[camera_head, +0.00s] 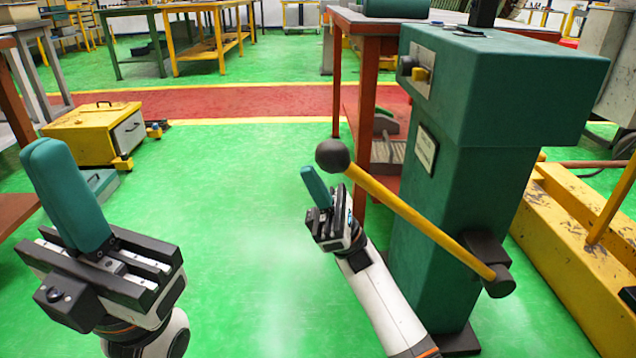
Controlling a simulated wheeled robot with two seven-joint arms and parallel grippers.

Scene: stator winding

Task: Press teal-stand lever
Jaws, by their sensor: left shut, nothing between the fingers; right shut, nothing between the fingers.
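The teal stand (455,200) stands right of centre in the head view. Its lever is a yellow rod (415,216) with a black ball knob (332,155) at its upper left end. The rod slopes down to the right to a dark pivot (487,264) on the stand. My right gripper (307,173) is shut and empty, its teal fingers pointing up just below and left of the knob. A small gap shows between them in the picture; I cannot tell the depth. My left gripper (46,154) is shut and empty at the far left, away from the lever.
A yellow beam (570,265) lies to the right. A yellow cabinet (85,130) is at the left. Green floor (240,220) between my grippers is clear.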

